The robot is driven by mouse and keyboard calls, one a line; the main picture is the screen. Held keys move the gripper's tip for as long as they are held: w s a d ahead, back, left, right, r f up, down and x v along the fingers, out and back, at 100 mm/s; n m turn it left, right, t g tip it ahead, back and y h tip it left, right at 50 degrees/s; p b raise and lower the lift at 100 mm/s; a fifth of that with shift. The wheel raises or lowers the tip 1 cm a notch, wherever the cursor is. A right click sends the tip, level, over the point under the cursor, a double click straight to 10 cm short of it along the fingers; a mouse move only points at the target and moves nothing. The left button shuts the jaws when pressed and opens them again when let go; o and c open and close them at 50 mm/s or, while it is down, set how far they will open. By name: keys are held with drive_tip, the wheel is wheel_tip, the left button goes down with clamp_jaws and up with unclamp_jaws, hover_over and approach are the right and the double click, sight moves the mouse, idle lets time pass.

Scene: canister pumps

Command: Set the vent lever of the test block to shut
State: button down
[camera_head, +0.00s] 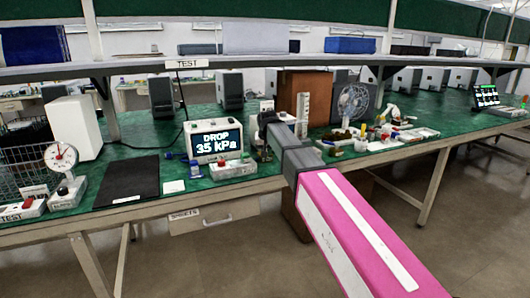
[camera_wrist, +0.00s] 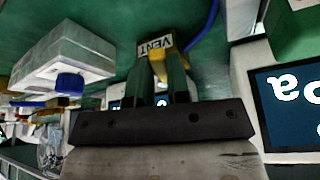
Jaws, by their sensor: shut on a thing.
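The yellow vent lever (camera_wrist: 158,71) shows in the wrist view, between my fingertips and beside the white VENT label (camera_wrist: 154,46). My gripper (camera_wrist: 160,72) is shut on it. The fingers cover part of the lever, so I cannot clearly tell its setting. The body of the test block is mostly hidden behind my fingers. In the head view my gripper (camera_head: 263,152) is low over the bench, right of the display, and my arm hides much of that spot. The display (camera_head: 216,141) reads DROP 35 kPa; part of it also shows upside down in the wrist view (camera_wrist: 290,100).
A black mat (camera_head: 127,181) and a dial gauge (camera_head: 64,170) stand left on the green bench. A shelf (camera_head: 260,63) runs above.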

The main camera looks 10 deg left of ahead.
drive_tip(key=d+n, duration=0.1)
drive_tip(key=n, duration=0.1)
drive_tip(key=w+d+n+y, duration=0.1)
drive_tip(key=shift+n+g, duration=0.3)
drive_tip(key=shift+n, duration=0.1)
drive_tip(key=shift+w+d+n+g+y, duration=0.15)
drive_tip(key=shift+w+d+n+y, duration=0.1)
drive_tip(key=shift+n, duration=0.5)
drive_tip(key=shift+w+d+n+g+y, duration=0.2)
drive_tip(key=shift+w+d+n+y, duration=0.1)
drive_tip(key=shift+n, duration=0.4)
drive_tip(key=shift+w+d+n+g+y, duration=0.15)
drive_tip(key=shift+w+d+n+y, duration=0.1)
drive_tip(key=shift+n, duration=0.5)
drive_tip(key=c, duration=1.1)
unclamp_jaws()
drive_tip(key=shift+s, duration=0.2)
